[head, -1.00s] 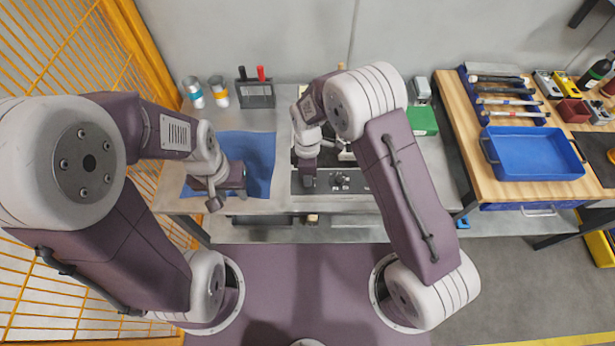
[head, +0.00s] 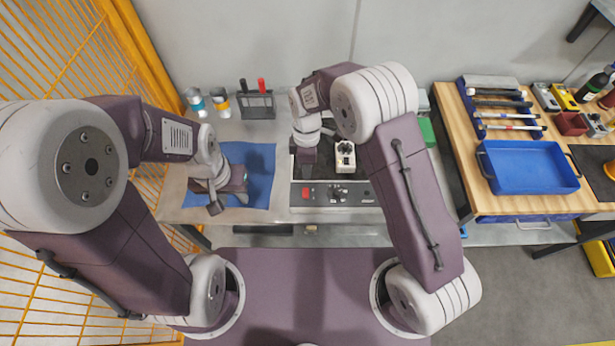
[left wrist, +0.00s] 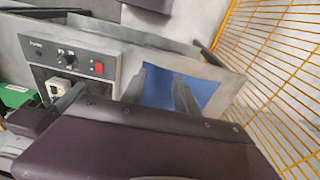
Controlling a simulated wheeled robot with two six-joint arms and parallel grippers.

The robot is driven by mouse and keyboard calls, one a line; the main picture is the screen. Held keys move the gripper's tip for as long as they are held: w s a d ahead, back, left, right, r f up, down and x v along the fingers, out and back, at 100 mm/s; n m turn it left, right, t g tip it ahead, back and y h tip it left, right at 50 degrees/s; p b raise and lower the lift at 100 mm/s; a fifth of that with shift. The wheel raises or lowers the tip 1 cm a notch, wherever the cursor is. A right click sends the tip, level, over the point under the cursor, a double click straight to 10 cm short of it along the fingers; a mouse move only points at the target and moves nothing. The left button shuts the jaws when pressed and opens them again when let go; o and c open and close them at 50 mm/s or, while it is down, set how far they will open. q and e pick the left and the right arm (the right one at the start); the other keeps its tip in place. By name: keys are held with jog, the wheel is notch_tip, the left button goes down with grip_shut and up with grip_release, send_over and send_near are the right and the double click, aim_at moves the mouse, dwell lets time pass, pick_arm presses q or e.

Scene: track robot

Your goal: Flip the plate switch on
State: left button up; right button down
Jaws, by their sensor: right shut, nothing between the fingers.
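A pale block with dark openings (head: 345,157) sits on the dark plate top. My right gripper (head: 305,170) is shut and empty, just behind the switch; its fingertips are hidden. My left gripper (head: 215,207) is open and empty over the blue cloth, left of the unit.
The blue cloth (head: 258,165) lies left of the unit. Two cans and a black holder (head: 257,106) stand at the back. A green box (head: 427,132) is partly behind my right arm. A wooden bench with a blue tray (head: 525,166) is at the right; yellow fencing is at the left.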

pick_arm(q)
jog(key=shift+s+a+f, duration=0.1)
jog(key=shift+s+f, duration=0.05)
jog(key=shift+f, duration=0.1)
pick_arm(e)
notch_tip(320, 180, up, 6)
jog(key=shift+w+r, duration=0.2)
jog(key=shift+w, duration=0.05)
jog(key=shift+a, duration=0.15)
